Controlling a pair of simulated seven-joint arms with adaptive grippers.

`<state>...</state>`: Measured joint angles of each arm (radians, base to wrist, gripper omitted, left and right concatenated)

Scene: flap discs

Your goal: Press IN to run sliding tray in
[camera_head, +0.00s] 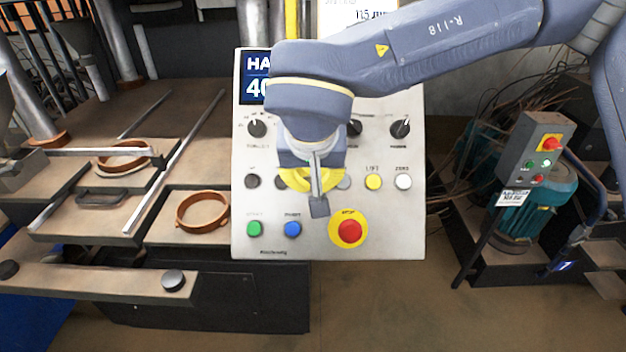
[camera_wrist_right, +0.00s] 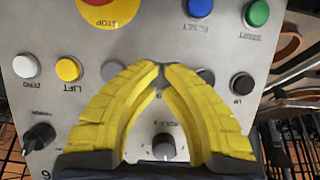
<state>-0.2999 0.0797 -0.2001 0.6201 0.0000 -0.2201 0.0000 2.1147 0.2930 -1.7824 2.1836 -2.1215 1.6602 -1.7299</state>
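A grey control panel (camera_head: 330,240) stands upright in the middle of the head view, with a row of small buttons. My right gripper (camera_head: 318,200) is in front of this row. Its yellow fingers (camera_wrist_right: 163,68) meet at the tips in the wrist view, with nothing held. They cover the middle of the row; no IN label is readable, and contact cannot be told. Dark buttons, one labelled UP (camera_wrist_right: 242,84), show on one side, and yellow LIFT (camera_wrist_right: 68,69) on the other. The tray with a dark handle (camera_head: 100,195) is at left. My left gripper is not in view.
A red STOP button (camera_head: 349,231) on a yellow ring sits below the row, near green (camera_head: 254,229) and blue (camera_head: 292,229) buttons. Dark knobs (camera_head: 400,127) are above. A brown ring (camera_head: 203,211) lies left of the panel. A small control box (camera_head: 535,160) stands at right.

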